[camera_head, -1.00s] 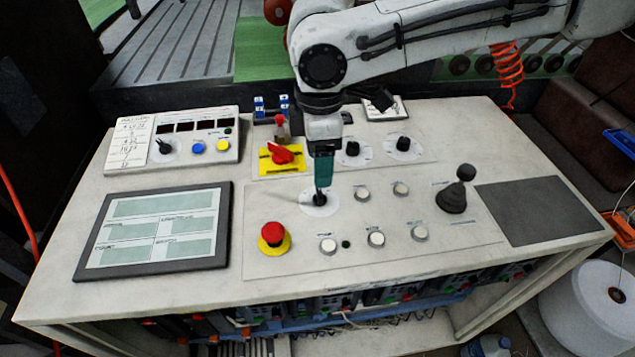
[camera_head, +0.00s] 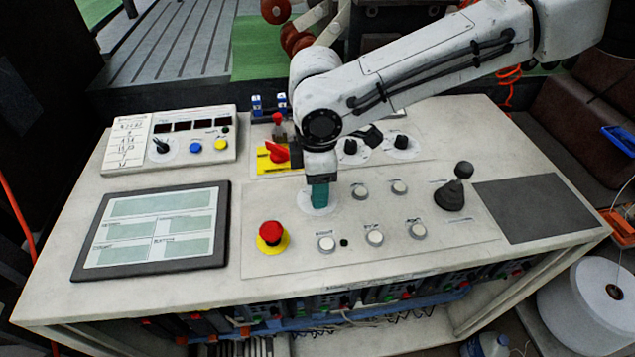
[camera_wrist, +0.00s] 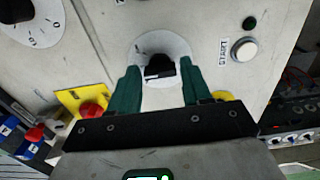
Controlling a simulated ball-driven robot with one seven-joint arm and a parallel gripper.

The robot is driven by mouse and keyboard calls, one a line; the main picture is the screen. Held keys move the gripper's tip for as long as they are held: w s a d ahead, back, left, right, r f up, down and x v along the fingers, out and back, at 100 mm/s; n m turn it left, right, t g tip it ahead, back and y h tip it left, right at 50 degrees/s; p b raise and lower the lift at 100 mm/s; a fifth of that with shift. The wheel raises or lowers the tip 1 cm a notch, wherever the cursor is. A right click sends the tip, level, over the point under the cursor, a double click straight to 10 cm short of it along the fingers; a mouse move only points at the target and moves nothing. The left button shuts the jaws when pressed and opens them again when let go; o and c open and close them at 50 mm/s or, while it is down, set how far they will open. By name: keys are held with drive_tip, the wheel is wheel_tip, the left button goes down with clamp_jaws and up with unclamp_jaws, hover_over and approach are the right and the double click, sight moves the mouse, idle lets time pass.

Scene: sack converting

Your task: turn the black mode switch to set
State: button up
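A black rotary switch (camera_wrist: 158,63) on a round white dial shows in the wrist view, between the tips of my two green fingers. In the head view its white dial (camera_head: 307,205) lies on the console's middle panel, and my gripper and arm hide the knob. My gripper (camera_head: 318,199) points straight down onto this dial. In the wrist view my gripper (camera_wrist: 159,74) is open, with a gap between each finger and the knob. The dial's markings are too small to read, so I cannot tell its setting.
A red emergency button (camera_head: 271,234) stands left of the dial. A red rotary handle on a yellow plate (camera_head: 268,163) is behind it. White buttons (camera_head: 360,192) and a joystick (camera_head: 453,192) are to the right. A screen (camera_head: 155,228) lies at the left.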

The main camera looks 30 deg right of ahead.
drive_tip(key=c, duration=0.7)
drive_tip(key=shift+r+n+p, duration=0.1)
drive_tip(key=shift+n+p, duration=0.2)
drive_tip(key=shift+p, duration=0.3)
drive_tip(key=shift+n+p, duration=0.3)
drive_tip(key=shift+p, duration=0.05)
drive_tip(key=shift+r+n+p, duration=0.1)
drive_tip(key=shift+n+p, duration=1)
drive_tip(key=shift+p, duration=0.1)
drive_tip(key=n+p, duration=0.2)
drive_tip(key=n, duration=0.3)
drive_tip(key=shift+f+n, duration=0.2)
drive_tip(key=shift+n, duration=0.2)
drive_tip(key=o, duration=1)
